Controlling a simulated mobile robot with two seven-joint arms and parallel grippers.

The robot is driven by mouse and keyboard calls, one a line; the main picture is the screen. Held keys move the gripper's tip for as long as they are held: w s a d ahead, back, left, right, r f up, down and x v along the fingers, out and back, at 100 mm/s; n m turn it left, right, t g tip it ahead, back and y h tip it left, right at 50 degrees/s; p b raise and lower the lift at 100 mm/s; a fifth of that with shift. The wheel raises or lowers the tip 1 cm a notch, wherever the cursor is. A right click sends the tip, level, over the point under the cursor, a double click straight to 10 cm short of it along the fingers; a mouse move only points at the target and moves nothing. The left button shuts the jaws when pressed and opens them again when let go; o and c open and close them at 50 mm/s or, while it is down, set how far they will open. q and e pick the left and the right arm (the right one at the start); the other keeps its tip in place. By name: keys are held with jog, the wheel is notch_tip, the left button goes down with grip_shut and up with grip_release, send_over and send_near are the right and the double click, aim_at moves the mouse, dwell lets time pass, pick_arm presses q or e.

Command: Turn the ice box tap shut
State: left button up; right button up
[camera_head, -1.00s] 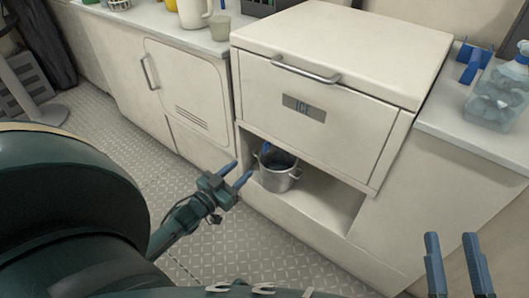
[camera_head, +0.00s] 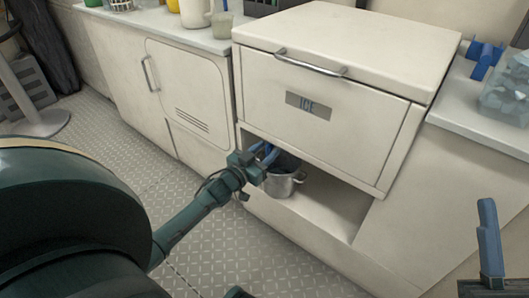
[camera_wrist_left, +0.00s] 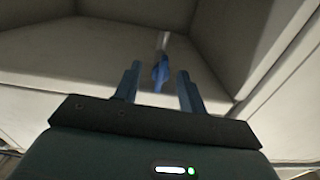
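The cream ice box (camera_head: 320,105) has a plate reading ICE and an open recess below it. The tap shows in the left wrist view as a blue handle (camera_wrist_left: 160,72) under a thin pale pipe. In the head view I cannot clearly tell it from the fingers. My left gripper (camera_head: 266,155) is at the recess mouth, above the metal pot (camera_head: 283,183). In the left wrist view its two fingers (camera_wrist_left: 157,82) are apart, with the blue handle seen between their tips; no contact is clear. My right gripper (camera_head: 490,240) shows only one finger at lower right.
A vented cabinet door (camera_head: 188,90) is left of the ice box. A counter (camera_head: 470,105) on the right bears a clear bottle (camera_head: 508,88) and a blue object (camera_head: 484,58). The recess floor right of the pot is clear. Patterned metal floor (camera_head: 240,245) lies in front.

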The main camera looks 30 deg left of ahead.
pick_arm(q)
grip_shut()
jog(key=shift+m, duration=0.5)
pick_arm(e)
jog(key=shift+h, duration=0.3)
pick_arm(q)
jog(key=shift+m+p, duration=0.45)
jog(key=shift+m, duration=0.15)
jog(key=m, duration=0.2)
jog(key=shift+m+p, duration=0.3)
jog(key=shift+p, duration=0.05)
jog(key=m, duration=0.3)
jog(key=shift+d+m, duration=0.1)
jog(key=shift+m, duration=0.2)
jog(key=m, duration=0.4)
jog(key=shift+f+m, duration=0.15)
jog(key=shift+m, duration=0.15)
jog(key=shift+m+b, duration=0.45)
jog(key=shift+m, duration=1.95)
pick_arm(e)
jog(key=shift+f+m, duration=0.35)
jog(key=shift+m, duration=0.15)
